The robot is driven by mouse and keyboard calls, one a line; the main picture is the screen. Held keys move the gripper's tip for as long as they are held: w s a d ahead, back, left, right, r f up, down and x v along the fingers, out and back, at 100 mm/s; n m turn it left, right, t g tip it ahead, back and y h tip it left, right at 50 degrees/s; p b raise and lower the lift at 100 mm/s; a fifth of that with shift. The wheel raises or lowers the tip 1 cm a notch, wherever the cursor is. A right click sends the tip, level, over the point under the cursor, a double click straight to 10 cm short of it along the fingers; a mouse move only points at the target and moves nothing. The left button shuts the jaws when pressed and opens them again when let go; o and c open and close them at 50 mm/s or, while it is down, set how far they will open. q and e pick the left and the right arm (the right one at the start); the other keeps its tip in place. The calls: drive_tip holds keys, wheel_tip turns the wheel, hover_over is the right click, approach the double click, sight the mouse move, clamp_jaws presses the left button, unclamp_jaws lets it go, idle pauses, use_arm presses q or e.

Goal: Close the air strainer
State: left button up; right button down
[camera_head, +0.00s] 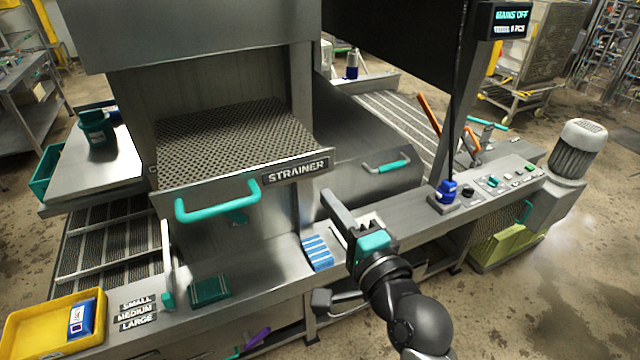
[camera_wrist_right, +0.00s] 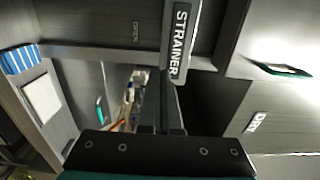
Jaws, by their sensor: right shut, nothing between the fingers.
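The strainer is a steel drawer with a dark mesh bed (camera_head: 235,130) that shows uncovered behind its front panel. The front panel carries a teal bar handle (camera_head: 218,204) and a black STRAINER label (camera_head: 296,171). The label also shows in the wrist view (camera_wrist_right: 180,40), just beyond my fingers. My right gripper (camera_head: 332,205) is shut and empty. In the head view it is to the right of the handle and below the label, apart from the handle. In the wrist view its fingers (camera_wrist_right: 162,108) are close together. My left gripper is in neither view.
A second teal handle (camera_head: 387,166) is on the rounded cover to the right. A control panel (camera_head: 490,185) with a blue knob (camera_head: 447,190) is at the right. A blue striped block (camera_head: 317,252) lies on the front ledge. A yellow tray (camera_head: 30,325) sits at the front left.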

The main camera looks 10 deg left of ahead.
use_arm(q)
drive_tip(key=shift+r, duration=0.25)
use_arm(e)
drive_tip(key=shift+x, duration=2.3)
drive_tip(key=shift+w, duration=0.1)
